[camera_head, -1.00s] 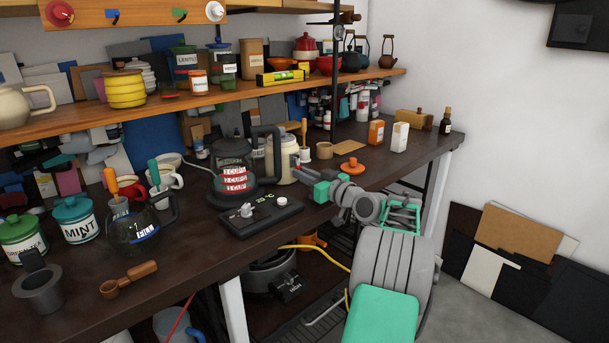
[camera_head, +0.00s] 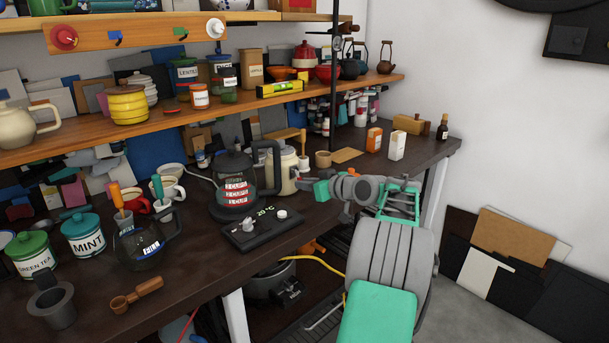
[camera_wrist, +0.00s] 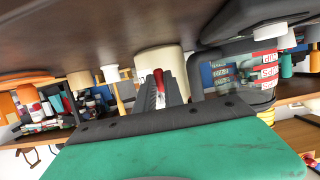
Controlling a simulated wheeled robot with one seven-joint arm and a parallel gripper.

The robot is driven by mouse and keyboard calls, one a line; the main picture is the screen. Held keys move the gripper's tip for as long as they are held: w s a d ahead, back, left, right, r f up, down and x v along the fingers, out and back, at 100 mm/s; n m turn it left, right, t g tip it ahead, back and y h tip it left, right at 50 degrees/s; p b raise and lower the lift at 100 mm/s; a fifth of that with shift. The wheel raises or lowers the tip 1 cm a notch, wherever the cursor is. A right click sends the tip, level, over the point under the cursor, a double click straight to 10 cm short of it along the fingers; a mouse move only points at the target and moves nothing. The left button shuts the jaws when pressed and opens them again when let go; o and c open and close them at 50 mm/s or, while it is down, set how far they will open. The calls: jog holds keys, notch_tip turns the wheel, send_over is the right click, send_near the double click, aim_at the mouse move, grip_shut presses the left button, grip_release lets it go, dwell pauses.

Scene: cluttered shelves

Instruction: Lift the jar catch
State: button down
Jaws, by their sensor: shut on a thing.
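The cream jar (camera_head: 289,166) stands on the dark counter, partly hidden behind the glass kettle. It also shows in the wrist view (camera_wrist: 150,60), straight ahead of my gripper. A red catch (camera_wrist: 158,78) shows in front of the jar, between my dark fingers. My gripper (camera_head: 303,184) reaches in from the right, low on the jar's right side. In the wrist view my gripper (camera_wrist: 163,92) is shut on the red catch. The fingers hide its lower part, and its joint with the jar is not clear.
The glass kettle (camera_head: 236,185) stands close left of the jar, with a black scale (camera_head: 255,232) in front. A cork-coloured pot (camera_head: 323,159), a flat board (camera_head: 348,155) and a white carton (camera_head: 397,145) stand to the right. A shelf (camera_head: 185,119) runs above.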

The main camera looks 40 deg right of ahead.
jog(key=r+g+p, duration=0.1)
jog(key=g+p, duration=0.1)
jog(key=p, duration=0.1)
jog(key=r+g+p, duration=0.1)
jog(key=r+p, duration=0.1)
jog(key=p, duration=0.2)
jog(key=shift+s+g, duration=0.35)
jog(key=shift+g, duration=0.05)
jog(key=r+g+p, duration=0.1)
jog(key=g+p, duration=0.2)
jog(key=p, duration=0.3)
jog(key=r+g+p, duration=0.1)
jog(key=g+p, duration=0.1)
jog(key=p, duration=0.5)
jog(key=g+p, duration=0.3)
jog(key=p, duration=0.3)
jog(key=shift+w+r+g+h, duration=0.25)
jog(key=shift+r+g+h, duration=0.05)
jog(key=shift+r, duration=0.1)
jog(key=c, duration=1.5)
grip_release()
jog(key=shift+o, duration=0.2)
notch_tip(320, 180, up, 8)
jog(key=s+p, duration=0.1)
jog(key=shift+f, duration=0.2)
